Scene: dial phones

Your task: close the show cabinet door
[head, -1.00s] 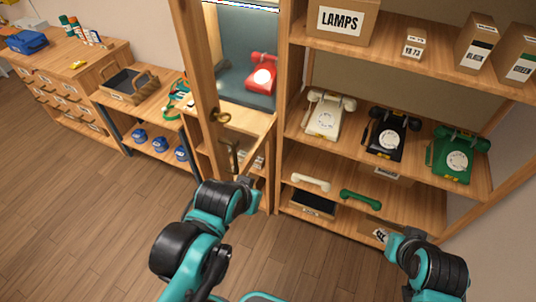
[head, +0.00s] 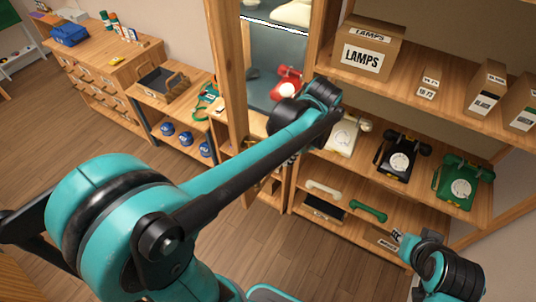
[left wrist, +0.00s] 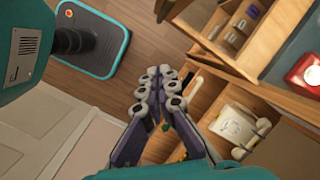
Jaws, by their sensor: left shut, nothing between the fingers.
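The show cabinet holds a red dial phone (head: 287,84) and has a wooden door whose upright frame (head: 236,90) shows at its left; the door appears to stand ajar, though how far is unclear. My arm hides the door's lower part and its handle. My left gripper (head: 281,157) is low in front of the cabinet, partly hidden by my arm. In the left wrist view its dark fingers (left wrist: 160,92) are together and empty; whether they touch the door is unclear. My right arm is at the lower right, its fingers not clear.
The open shelf at right holds a white phone (head: 342,136), a black phone (head: 396,152) and a green phone (head: 461,180), with boxes above and loose handsets below. A low bench (head: 190,110) and drawers stand left. Wooden floor is free in front.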

